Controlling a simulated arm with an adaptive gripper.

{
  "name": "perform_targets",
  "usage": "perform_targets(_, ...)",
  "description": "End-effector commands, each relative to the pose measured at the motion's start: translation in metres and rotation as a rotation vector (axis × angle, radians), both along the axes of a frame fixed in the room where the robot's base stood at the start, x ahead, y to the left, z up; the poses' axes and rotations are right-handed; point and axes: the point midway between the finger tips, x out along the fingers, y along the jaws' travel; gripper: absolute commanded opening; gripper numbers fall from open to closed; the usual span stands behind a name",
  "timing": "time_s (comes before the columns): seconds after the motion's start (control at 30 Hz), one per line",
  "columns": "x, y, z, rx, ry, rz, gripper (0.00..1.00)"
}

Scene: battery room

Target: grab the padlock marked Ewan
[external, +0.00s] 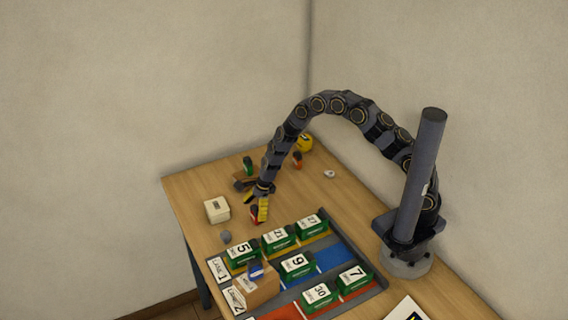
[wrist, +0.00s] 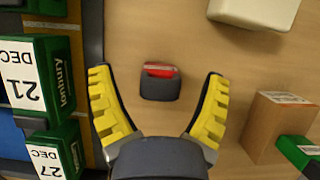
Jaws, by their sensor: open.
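My gripper (external: 257,207) points down over the table, its yellow fingers spread open. In the wrist view my gripper (wrist: 159,76) has a small red and dark grey object (wrist: 161,83) between its fingers, with clear gaps on both sides. It looks like a padlock; it also shows as a red object (external: 254,212) at the fingers in the external view. Its marking is too small to read, so I cannot tell whether it says Ewan. Similar small objects are a green one (external: 248,164), a red one (external: 297,159) and a blue one (external: 256,268); their names are unreadable.
Green numbered batteries (external: 297,266) stand in a lane tray (external: 334,257); two are close left of my fingers in the wrist view (wrist: 38,75). A cream box (external: 216,209), a cardboard box (wrist: 265,124) and a yellow round object (external: 305,142) are nearby.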

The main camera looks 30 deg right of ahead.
Motion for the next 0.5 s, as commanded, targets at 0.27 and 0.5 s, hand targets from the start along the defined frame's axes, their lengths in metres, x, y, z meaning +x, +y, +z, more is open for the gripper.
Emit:
perform_targets(0.27,0.0009,0.0036,-0.0082,0.001,-0.002,-0.002,0.77)
perform_targets(0.5,0.0008,0.0034,-0.0081,0.001,-0.002,-0.002,0.09)
